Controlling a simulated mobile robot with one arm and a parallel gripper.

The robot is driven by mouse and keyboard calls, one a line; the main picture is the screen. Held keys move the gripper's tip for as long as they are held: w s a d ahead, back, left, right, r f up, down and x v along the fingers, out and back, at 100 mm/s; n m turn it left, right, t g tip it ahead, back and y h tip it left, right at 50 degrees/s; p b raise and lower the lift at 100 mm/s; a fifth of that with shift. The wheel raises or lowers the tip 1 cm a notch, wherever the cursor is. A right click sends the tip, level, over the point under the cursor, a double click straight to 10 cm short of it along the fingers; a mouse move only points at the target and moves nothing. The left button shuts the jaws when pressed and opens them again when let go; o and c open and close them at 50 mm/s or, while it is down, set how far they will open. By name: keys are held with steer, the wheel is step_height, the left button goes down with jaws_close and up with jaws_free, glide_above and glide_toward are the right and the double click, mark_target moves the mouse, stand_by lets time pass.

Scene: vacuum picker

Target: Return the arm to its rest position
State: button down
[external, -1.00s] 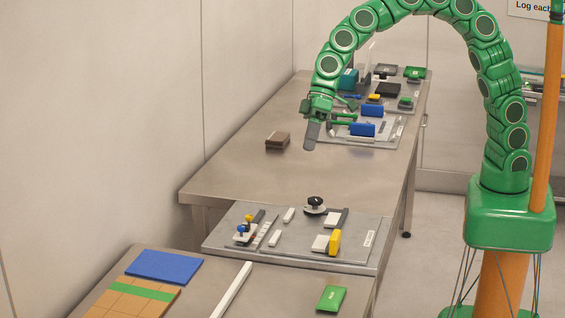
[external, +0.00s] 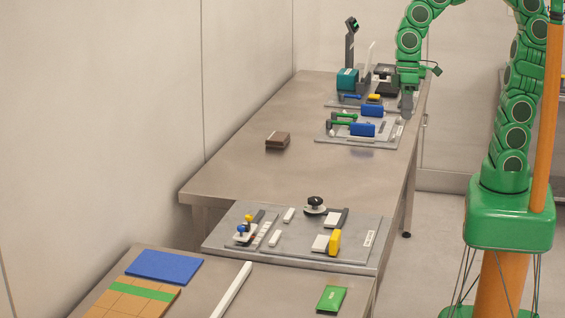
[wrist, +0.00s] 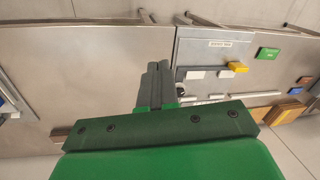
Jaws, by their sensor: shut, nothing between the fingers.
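My green arm (external: 522,110) rises from its base on the right of the external view and arches over toward the back of the long table. My gripper (external: 407,104) points down over the right edge of that table, beside the far grey trays. Its grey fingers look together and hold nothing. In the wrist view the fingers of my gripper (wrist: 156,85) lie side by side, with bare tabletop and floor beyond them.
The long metal table (external: 230,175) carries a brown block (external: 278,140), a grey tray with a blue block (external: 362,130), and a teal box (external: 347,80) at the back. A nearer tray (external: 300,252) holds a yellow block (external: 334,242).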

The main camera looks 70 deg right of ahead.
steer(key=s+d+m+h, duration=0.1)
steer(key=s+d, duration=0.4)
steer(key=s, duration=0.2)
steer(key=s+d+f+m+g+h, duration=0.1)
steer(key=s+d, duration=0.3)
steer(key=s, duration=0.4)
steer(key=shift+s+d+m, duration=0.15)
steer(key=shift+d+m, duration=0.25)
steer(key=shift+m, duration=0.1)
